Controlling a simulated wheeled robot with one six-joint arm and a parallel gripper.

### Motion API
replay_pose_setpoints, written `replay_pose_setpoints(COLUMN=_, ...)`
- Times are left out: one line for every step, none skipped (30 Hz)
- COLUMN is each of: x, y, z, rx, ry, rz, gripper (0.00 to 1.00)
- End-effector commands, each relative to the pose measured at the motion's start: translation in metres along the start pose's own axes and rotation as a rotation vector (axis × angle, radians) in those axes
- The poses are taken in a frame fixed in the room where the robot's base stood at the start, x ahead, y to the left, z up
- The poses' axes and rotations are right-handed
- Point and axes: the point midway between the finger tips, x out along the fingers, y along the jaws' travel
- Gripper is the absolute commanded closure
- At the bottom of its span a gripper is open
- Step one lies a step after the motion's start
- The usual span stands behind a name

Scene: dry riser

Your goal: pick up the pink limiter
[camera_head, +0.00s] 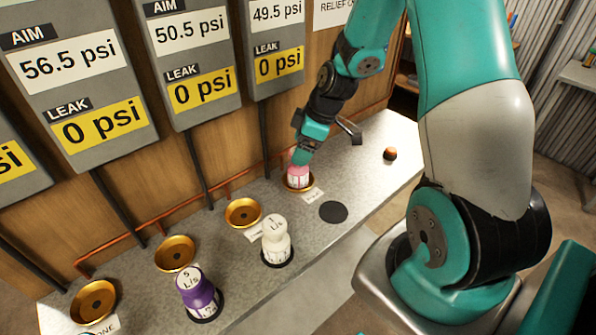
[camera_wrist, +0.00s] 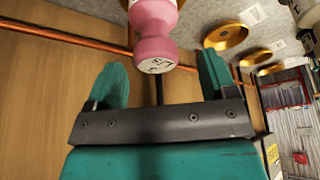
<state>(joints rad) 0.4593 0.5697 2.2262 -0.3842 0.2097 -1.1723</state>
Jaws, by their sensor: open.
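The pink limiter (camera_head: 298,178) sits upright in the rightmost brass cup (camera_head: 312,186) on the grey bench, under the 49.5 psi panel. In the wrist view the pink limiter (camera_wrist: 154,30) shows between and just beyond the two teal fingers of my gripper (camera_wrist: 160,82). The fingers are apart, with a gap on both sides of the limiter's end.
A white limiter (camera_head: 276,242) and a purple limiter (camera_head: 198,292) stand on the bench's front side. Brass cups (camera_head: 243,212) line the back near a copper pipe (camera_head: 150,222). An empty black disc (camera_head: 333,212) and an orange-brown ball (camera_head: 390,153) are to the right.

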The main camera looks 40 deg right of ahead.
Motion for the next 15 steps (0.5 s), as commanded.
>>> replay_pose_setpoints(x=0.005, y=0.000, z=0.000, rx=0.000, ry=-0.002, rz=-0.006, gripper=0.22)
replay_pose_setpoints(x=0.010, y=0.000, z=0.000, rx=0.001, ry=-0.002, rz=-0.006, gripper=0.22)
replay_pose_setpoints(x=0.015, y=0.001, z=0.000, rx=0.001, ry=-0.002, rz=-0.006, gripper=0.22)
replay_pose_setpoints(x=0.019, y=0.002, z=0.000, rx=0.001, ry=-0.002, rz=-0.006, gripper=0.22)
replay_pose_setpoints(x=0.024, y=0.003, z=0.000, rx=0.001, ry=-0.002, rz=-0.005, gripper=0.22)
replay_pose_setpoints(x=0.030, y=0.003, z=0.000, rx=0.000, ry=-0.002, rz=-0.006, gripper=0.22)
replay_pose_setpoints(x=0.034, y=0.003, z=0.000, rx=0.000, ry=-0.002, rz=-0.006, gripper=0.22)
replay_pose_setpoints(x=0.037, y=0.003, z=0.000, rx=0.000, ry=-0.002, rz=-0.005, gripper=0.22)
replay_pose_setpoints(x=0.041, y=0.003, z=0.001, rx=0.000, ry=-0.002, rz=-0.004, gripper=0.22)
replay_pose_setpoints(x=0.043, y=0.003, z=0.001, rx=0.000, ry=-0.001, rz=-0.003, gripper=0.22)
replay_pose_setpoints(x=0.044, y=0.003, z=0.001, rx=0.000, ry=-0.001, rz=-0.002, gripper=0.22)
replay_pose_setpoints(x=0.045, y=0.004, z=0.001, rx=0.000, ry=-0.001, rz=-0.001, gripper=0.22)
replay_pose_setpoints(x=0.046, y=0.004, z=0.001, rx=0.000, ry=-0.001, rz=0.000, gripper=0.22)
replay_pose_setpoints(x=0.046, y=0.004, z=0.001, rx=0.000, ry=0.000, rz=0.000, gripper=0.22)
replay_pose_setpoints(x=0.046, y=0.004, z=0.001, rx=0.000, ry=0.000, rz=0.000, gripper=0.22)
